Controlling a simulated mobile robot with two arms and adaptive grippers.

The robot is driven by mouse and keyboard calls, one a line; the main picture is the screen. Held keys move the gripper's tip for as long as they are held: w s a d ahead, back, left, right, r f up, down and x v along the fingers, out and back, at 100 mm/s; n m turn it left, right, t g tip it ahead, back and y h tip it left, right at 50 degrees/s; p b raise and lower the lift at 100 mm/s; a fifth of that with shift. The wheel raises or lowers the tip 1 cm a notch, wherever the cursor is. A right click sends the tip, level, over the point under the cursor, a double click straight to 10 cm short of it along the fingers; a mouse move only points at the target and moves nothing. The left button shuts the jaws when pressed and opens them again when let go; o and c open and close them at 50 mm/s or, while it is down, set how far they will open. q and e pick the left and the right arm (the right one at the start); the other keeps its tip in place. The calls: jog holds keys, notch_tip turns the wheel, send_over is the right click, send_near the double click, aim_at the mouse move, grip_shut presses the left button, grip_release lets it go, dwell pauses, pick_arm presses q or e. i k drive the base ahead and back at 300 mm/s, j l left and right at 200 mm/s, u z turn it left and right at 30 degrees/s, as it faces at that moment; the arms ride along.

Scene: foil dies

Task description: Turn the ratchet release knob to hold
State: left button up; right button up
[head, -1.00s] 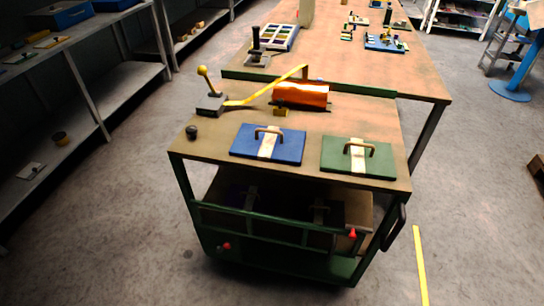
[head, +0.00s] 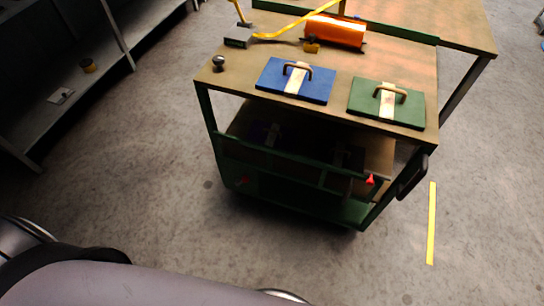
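A small dark round knob (head: 218,62) stands on the near left corner of the cart's wooden top. A grey block (head: 239,40) with an upright lever is behind it; the lever's top is cut off by the frame. A yellow strap (head: 290,29) runs from by this block up over an orange cylinder (head: 336,31). Neither of my grippers is in view.
A blue plate (head: 275,78) and a green plate (head: 414,108), each with a handle, lie along the cart top's near edge. The green cart frame (head: 318,208) has a lower shelf. Shelving (head: 126,47) stands left. The floor (head: 130,180) before the cart is clear.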

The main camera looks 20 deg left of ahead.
aim_at(219, 60)
jog(key=j+u, duration=0.15)
jog(key=j, duration=0.25)
jog(key=i+j+u, duration=0.15)
jog(key=j, duration=0.2)
jog(key=j+u, duration=0.2)
jog(key=j, duration=0.2)
jog(key=i+j+u, duration=0.15)
jog(key=j, duration=0.2)
